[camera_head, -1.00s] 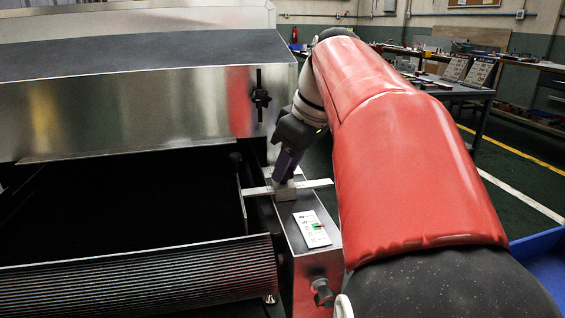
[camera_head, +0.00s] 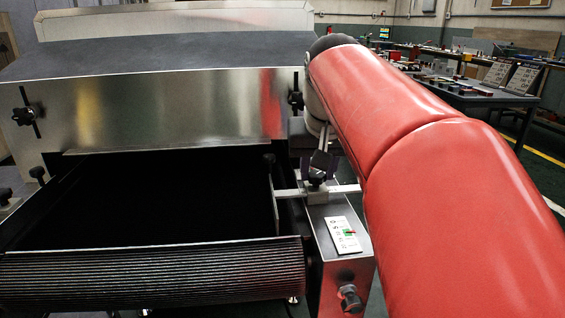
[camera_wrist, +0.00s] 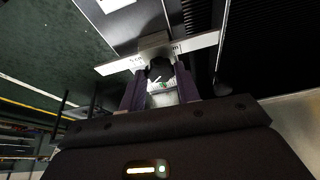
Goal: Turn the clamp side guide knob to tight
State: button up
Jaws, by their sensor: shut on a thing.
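The clamp side guide knob (camera_head: 316,179) is small and black. It sits on a metal clamp block (camera_head: 316,197) over the pale ruled bar at the dryer's right side. My gripper (camera_head: 319,174) points down at it, one dark purple finger on each side, and is shut on the knob. In the wrist view the knob (camera_wrist: 160,70) lies between the fingertips (camera_wrist: 161,82), with a small white pointer and a green mark beside it. The fingers hide its sides, and I cannot read its setting.
The ruled bar (camera_head: 346,189) crosses the metal side box, which carries a white label (camera_head: 343,236) with green and red marks. A black knob (camera_head: 350,298) is on the box's front. The dark tunnel mouth and ribbed roller (camera_head: 150,278) lie left. A black handle (camera_head: 295,98) is on the hood behind.

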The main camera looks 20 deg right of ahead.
jog(key=m+g+h+p, duration=0.1)
jog(key=m, duration=0.3)
jog(key=shift+w+a, duration=0.1)
jog(key=shift+a, duration=0.1)
jog(key=shift+w+a+m+g+h+p, duration=0.1)
jog(key=shift+m+g+h+p, duration=0.45)
jog(key=shift+m, duration=1.35)
jog(key=o, duration=1)
jog(key=v, duration=0.7)
jog(key=shift+a+r+p, duration=0.2)
jog(key=shift+r+p, duration=0.1)
jog(key=shift+p, duration=0.05)
